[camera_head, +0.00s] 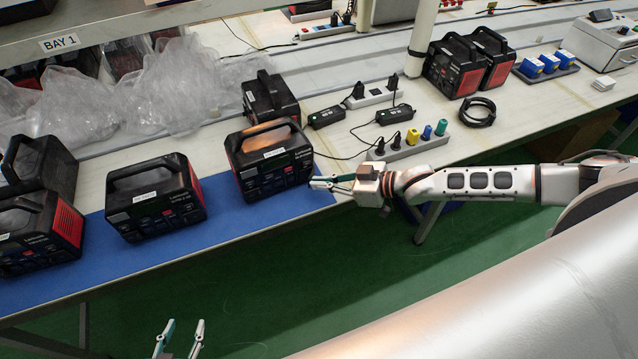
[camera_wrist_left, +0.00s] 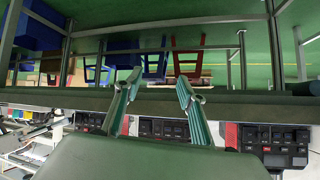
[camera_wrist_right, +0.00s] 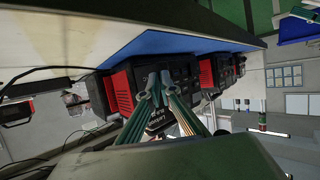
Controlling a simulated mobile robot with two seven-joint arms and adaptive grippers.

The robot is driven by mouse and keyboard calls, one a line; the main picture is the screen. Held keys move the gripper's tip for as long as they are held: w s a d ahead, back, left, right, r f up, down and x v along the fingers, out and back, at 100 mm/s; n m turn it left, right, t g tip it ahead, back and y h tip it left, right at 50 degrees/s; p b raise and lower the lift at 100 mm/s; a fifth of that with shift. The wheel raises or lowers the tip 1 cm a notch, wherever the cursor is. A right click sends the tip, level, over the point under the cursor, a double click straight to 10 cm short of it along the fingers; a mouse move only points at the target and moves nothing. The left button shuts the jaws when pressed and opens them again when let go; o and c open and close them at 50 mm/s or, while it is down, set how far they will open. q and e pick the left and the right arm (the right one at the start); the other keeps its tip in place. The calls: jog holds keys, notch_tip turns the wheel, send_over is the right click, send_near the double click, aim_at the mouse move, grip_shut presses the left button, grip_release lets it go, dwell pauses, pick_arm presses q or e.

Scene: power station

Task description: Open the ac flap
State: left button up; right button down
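A black power station (camera_head: 272,160) with a top handle and red side stands at the right end of the blue mat (camera_head: 230,222), its front panel (camera_head: 278,180) facing the mat's front edge. An AC flap cannot be told apart on that panel. My right gripper (camera_head: 314,183) is at the panel's lower right corner, its fingertips close together. In the right wrist view, its tips (camera_wrist_right: 159,76) overlap the station's dark front (camera_wrist_right: 182,78); contact cannot be told. My left gripper (camera_head: 180,326) is open and empty over the floor, in front of the bench. It also shows in the left wrist view (camera_wrist_left: 159,78).
A power strip (camera_head: 412,147) with coloured plugs and black adapters (camera_head: 394,114) lie to the right. Clear plastic bags (camera_head: 180,85) lie behind. The green floor before the bench is free.

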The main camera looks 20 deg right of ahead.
jog(key=shift+w+d+n+g+y, duration=0.2)
jog(key=shift+d+n+g+y, duration=0.3)
jog(key=shift+n+g, duration=0.35)
jog(key=shift+w+d+n+g+y, duration=0.1)
jog(key=shift+d+n+g+y, duration=0.25)
jog(key=shift+n+g, duration=0.3)
jog(key=shift+w+d+n+g+y+b, duration=0.1)
jog(key=shift+d+n+g+y+b, duration=0.2)
jog(key=shift+n+g+b, duration=0.3)
jog(key=shift+w+d+f+n+g+y+b, duration=0.15)
jog(key=shift+d+f+n+g+y+b, duration=0.1)
jog(key=shift+n+g+b, duration=0.5)
jog(key=n+g+b, duration=0.1)
jog(key=b, duration=0.1)
jog(key=d+n+g+b, duration=0.1)
jog(key=g+b, duration=0.1)
jog(key=shift+w+n, duration=0.2)
jog(key=shift+n, duration=0.05)
jog(key=shift+w+r+g+b, duration=0.1)
jog(key=shift+r+g+b, duration=0.1)
jog(key=shift+g+b, duration=0.1)
pick_arm(q)
notch_tip(320, 180, down, 6)
jog(key=d, duration=0.1)
jog(key=shift+d+f, duration=0.2)
jog(key=shift+d, duration=0.1)
pick_arm(e)
jog(key=shift+n, duration=0.3)
